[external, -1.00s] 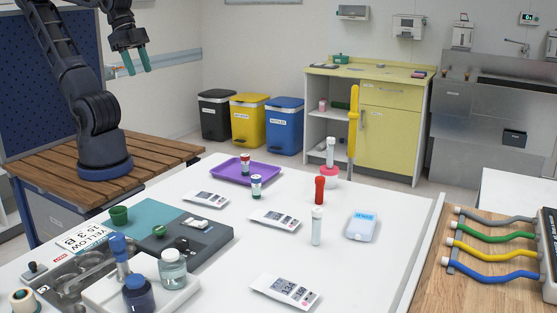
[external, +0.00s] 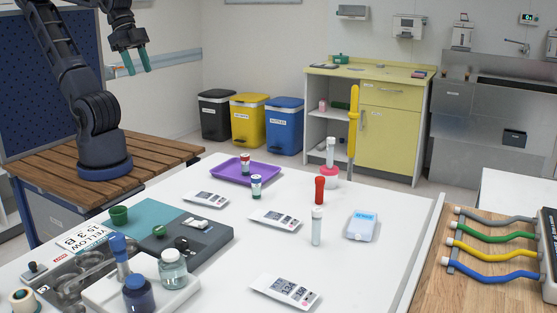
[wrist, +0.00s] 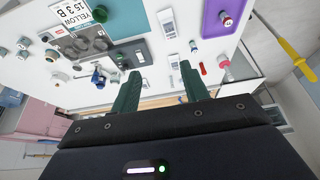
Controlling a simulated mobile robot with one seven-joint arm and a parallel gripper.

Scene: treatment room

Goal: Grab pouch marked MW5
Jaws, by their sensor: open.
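Three flat white pouches with dark print lie apart on the white table: one at the back (external: 205,199), one in the middle (external: 275,219) and one at the front (external: 285,291). Their print is too small to read, so I cannot tell which is marked MW5. My gripper (external: 139,70) is open and empty, high above the wooden bench at the left, well away from the pouches. In the wrist view its green fingers (wrist: 160,72) are spread, with the table beyond them. Two pouches show there, one higher (wrist: 168,22) and one lower (wrist: 175,65).
A purple tray (external: 252,172), capped tubes such as a red one (external: 319,190) and a white-capped one (external: 316,228), and a blue-white packet (external: 362,227) share the table. Jars (external: 172,268) and a grey device (external: 205,236) crowd its front left. Bare table surrounds the pouches.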

